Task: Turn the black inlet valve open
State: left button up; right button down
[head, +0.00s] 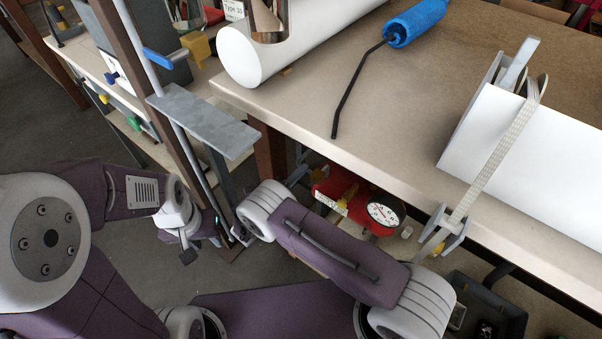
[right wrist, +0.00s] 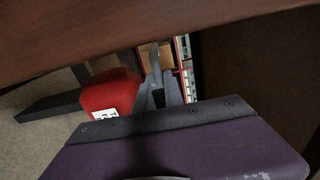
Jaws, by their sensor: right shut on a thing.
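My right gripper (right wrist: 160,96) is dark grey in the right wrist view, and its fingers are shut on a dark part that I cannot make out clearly. I cannot tell whether this part is the black inlet valve; its handle shows clearly in neither view. A red tank (right wrist: 108,92) with a white label is beside the fingers, to their left. In the head view the red tank (head: 334,186) shows under the table, with a round gauge (head: 383,214). My right forearm hides part of that area. My left gripper (head: 187,256) hangs low at the left, its jaws too small to read.
The table (head: 290,112) overhangs the tank. On it lie white tubes (head: 530,150), one with a strap clamp (head: 500,150), and a blue roller (head: 415,20). A post with a grey plate (head: 203,120) stands between my arms and the left-hand rack with coloured handles. A dark crate (head: 514,316) sits at lower right.

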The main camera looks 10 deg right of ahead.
jog(key=shift+d+f, duration=0.1)
dwell(0.5)
jog(key=c, duration=1.4)
grip_release()
jog(key=shift+c, duration=0.2)
